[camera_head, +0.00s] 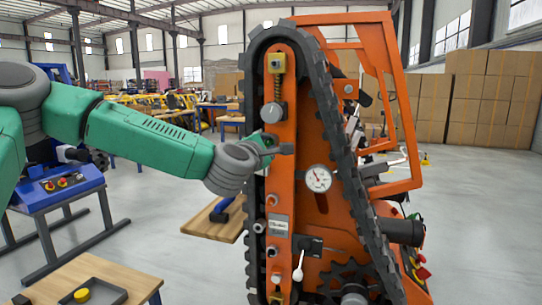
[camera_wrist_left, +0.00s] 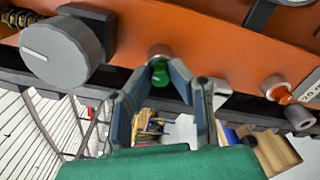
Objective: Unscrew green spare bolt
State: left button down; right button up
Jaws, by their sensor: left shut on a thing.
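The green spare bolt (camera_wrist_left: 160,74) sits in a round metal socket on the orange side plate (camera_wrist_left: 225,60) of the tracked carrier. My left gripper (camera_wrist_left: 160,80) is shut on the green bolt, one finger on each side of its head. In the head view my left gripper (camera_head: 280,148) reaches the upper middle of the carrier's orange side plate (camera_head: 281,188), left of the gauge; the bolt is hidden there. My right gripper is not in view.
A large grey knob (camera_wrist_left: 62,50) is close left of the fingers in the wrist view. An orange-tipped fitting (camera_wrist_left: 283,95) sits to the right. A pressure gauge (camera_head: 317,178) and the black track (camera_head: 340,150) flank the plate. A wooden table (camera_head: 75,282) stands front left.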

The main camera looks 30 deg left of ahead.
pick_arm(q)
jog(key=shift+a+r, duration=0.1)
jog(key=c, duration=1.6)
grip_release()
jog(key=shift+c, duration=0.2)
jog(key=shift+a, duration=0.1)
